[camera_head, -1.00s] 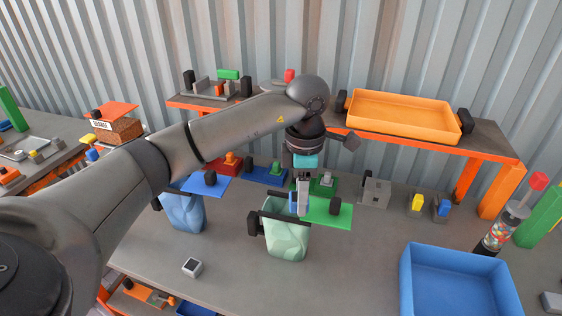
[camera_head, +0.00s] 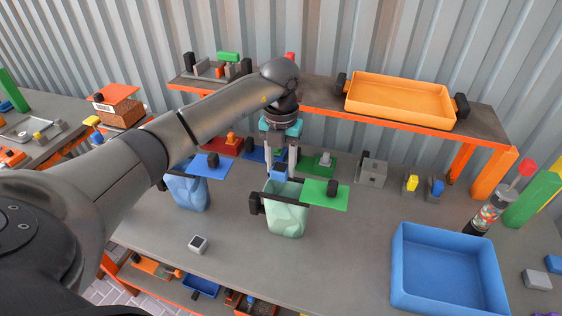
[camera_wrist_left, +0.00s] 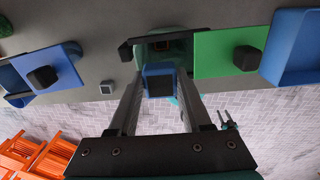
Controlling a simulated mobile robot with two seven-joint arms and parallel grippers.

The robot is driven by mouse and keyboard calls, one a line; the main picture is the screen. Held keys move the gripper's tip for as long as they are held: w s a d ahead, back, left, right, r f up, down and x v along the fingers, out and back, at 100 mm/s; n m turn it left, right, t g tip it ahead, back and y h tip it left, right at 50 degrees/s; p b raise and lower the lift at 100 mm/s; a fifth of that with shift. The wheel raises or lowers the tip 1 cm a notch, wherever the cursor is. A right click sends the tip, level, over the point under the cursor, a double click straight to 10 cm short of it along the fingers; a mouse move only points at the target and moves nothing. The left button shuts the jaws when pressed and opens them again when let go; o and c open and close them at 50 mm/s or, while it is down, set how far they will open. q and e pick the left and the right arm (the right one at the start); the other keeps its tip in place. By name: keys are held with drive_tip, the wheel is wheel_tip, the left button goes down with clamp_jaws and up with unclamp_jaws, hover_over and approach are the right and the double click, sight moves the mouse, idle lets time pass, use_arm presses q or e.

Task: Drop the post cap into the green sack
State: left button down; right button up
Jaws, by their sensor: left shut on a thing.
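The green sack (camera_head: 287,218) is pale green and stands open on the bench, with a dark bar along its rim and a green flap at its right. My left gripper (camera_head: 281,172) points down over the sack's mouth. It is shut on the post cap (camera_head: 278,175), a small blue square piece. In the left wrist view, the post cap (camera_wrist_left: 159,83) sits between the two fingertips (camera_wrist_left: 158,88) and shows a dark face. The sack's mouth (camera_wrist_left: 172,45) lies just beyond it there and is partly hidden by the cap. My right gripper is not in view.
A blue sack (camera_head: 187,190) stands to the left. A small white-and-black block (camera_head: 198,244) lies on the bench in front. A blue bin (camera_head: 447,268) is at the right. An orange tray (camera_head: 400,98) sits on the raised shelf behind. The front middle of the bench is clear.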

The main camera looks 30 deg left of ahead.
sight(281, 178)
use_arm(q)
drive_tip(key=shift+f+b, duration=1.6)
drive_tip(key=shift+f, duration=0.65)
drive_tip(key=shift+c, duration=1.3)
unclamp_jaws()
drive_tip(key=shift+r, duration=0.1)
wheel_tip(281, 178, up, 15)
drive_tip(key=p, duration=0.1)
